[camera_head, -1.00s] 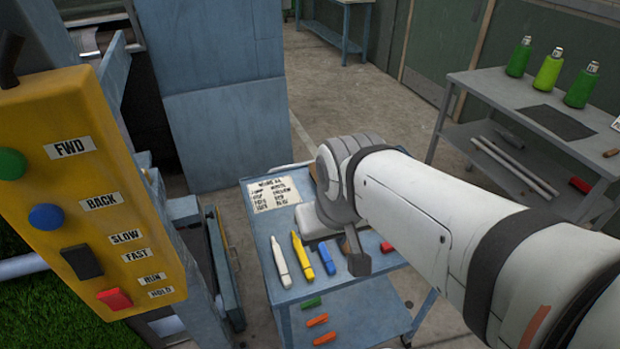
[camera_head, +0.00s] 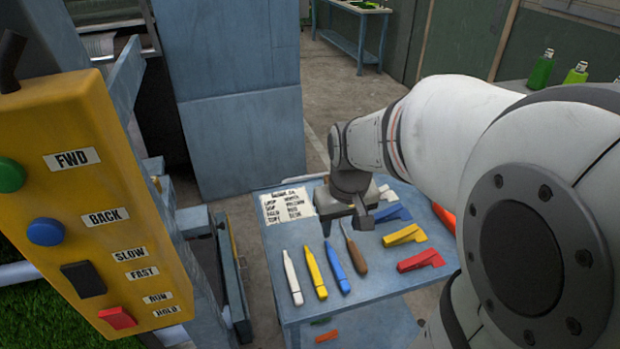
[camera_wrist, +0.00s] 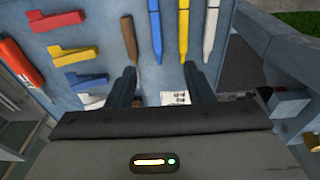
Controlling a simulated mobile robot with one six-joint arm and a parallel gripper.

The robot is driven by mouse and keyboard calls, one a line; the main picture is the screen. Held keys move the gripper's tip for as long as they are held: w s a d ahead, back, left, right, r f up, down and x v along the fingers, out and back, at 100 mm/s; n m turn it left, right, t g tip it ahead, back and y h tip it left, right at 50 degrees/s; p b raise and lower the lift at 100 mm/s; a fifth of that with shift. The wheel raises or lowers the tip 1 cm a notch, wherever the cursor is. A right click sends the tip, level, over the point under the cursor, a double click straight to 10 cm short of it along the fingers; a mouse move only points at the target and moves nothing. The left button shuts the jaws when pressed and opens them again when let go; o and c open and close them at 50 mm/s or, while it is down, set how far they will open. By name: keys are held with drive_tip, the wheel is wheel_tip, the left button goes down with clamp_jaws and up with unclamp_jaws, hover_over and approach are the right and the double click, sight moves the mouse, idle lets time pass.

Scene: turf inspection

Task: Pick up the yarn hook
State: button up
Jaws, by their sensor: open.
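The yarn hook seems to be the tool with a brown wooden handle (camera_head: 356,257) and thin shaft, lying on the blue cart top to the right of a blue marker (camera_head: 336,267). In the wrist view its handle (camera_wrist: 130,40) points away from my gripper. My gripper (camera_head: 348,212) is above the cart, over the far end of the tools, and hides part of the hook's shaft end. In the wrist view my gripper (camera_wrist: 160,84) is open and empty. The hook lies near its left finger, and the blue marker (camera_wrist: 155,35) lies nearer the middle.
A yellow marker (camera_head: 314,272) and a white marker (camera_head: 292,277) lie left of the blue one. Yellow (camera_head: 404,235), red (camera_head: 420,260) and blue (camera_head: 393,213) pieces lie to the right. A printed card (camera_head: 286,206) lies at back left. A yellow control box (camera_head: 90,200) stands at left.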

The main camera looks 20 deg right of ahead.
drive_tip(key=g, duration=0.2)
hover_over(355, 250)
drive_tip(key=f, duration=0.6)
drive_tip(key=f+b, duration=0.1)
drive_tip(key=f, duration=0.2)
drive_tip(key=shift+a+f, duration=0.25)
drive_tip(key=f, duration=0.2)
drive_tip(key=f+p, duration=0.1)
drive_tip(key=f, duration=0.5)
drive_tip(key=shift+d+f, duration=0.15)
drive_tip(key=shift+d, duration=0.15)
clamp_jaws()
